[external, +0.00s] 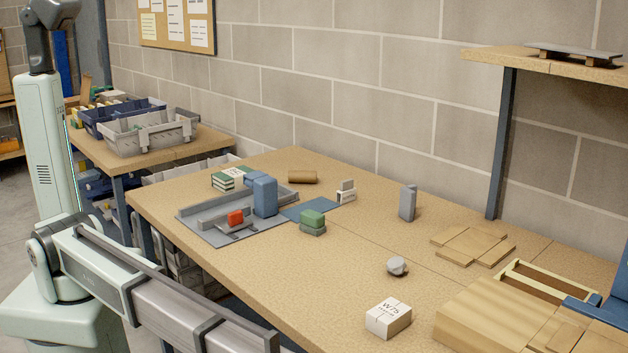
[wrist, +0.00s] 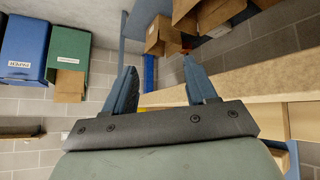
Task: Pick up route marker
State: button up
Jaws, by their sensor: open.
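No object is plainly labelled as the route marker, and I cannot tell which one it is. Small pieces on the table include a red block (external: 235,217) on a grey tray (external: 198,231), an upright grey block (external: 407,202), a grey faceted piece (external: 397,266) and a white box marked W75 (external: 388,317). My gripper (wrist: 159,64) shows in the wrist view with its two blue fingers apart and nothing between them. It is not clearly visible in the external view, where my arm runs out at the bottom edge.
A wooden box (external: 500,315) fills the right corner. A shelf (external: 550,60) overhangs the back right. Blue (wrist: 25,48) and green (wrist: 68,52) bins show in the wrist view.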

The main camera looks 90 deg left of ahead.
notch_tip(320, 180, up, 8)
jog(key=w+d, duration=0.2)
jog(key=d, duration=0.1)
jog(key=w+a+r+n+t, duration=0.1)
jog(key=w+a+r, duration=0.3)
jog(key=a+r, duration=0.1)
jog(key=w+a+r+n+y, duration=0.1)
jog(key=w+a, duration=0.1)
jog(key=a, duration=1.2)
jog(key=w+a+r+n+g+y, duration=0.1)
jog(key=w+a+n+y, duration=0.1)
jog(key=a, duration=1.2)
jog(key=w+a+r+n+y, duration=0.1)
jog(key=w+a, duration=0.1)
jog(key=a, duration=1.2)
jog(key=n+g+y, duration=0.2)
jog(key=n+g, duration=0.3)
send_near(345, 181)
jog(key=x, duration=0.6)
jog(key=shift+s+a+f, duration=0.1)
jog(key=shift+a+f, duration=0.05)
jog(key=shift+f, duration=0.25)
jog(key=shift+w+x, duration=0.1)
jog(key=shift+x, duration=1.25)
jog(key=shift+w+x, duration=0.15)
jog(key=shift+x, duration=1.15)
jog(key=shift+r, duration=0.1)
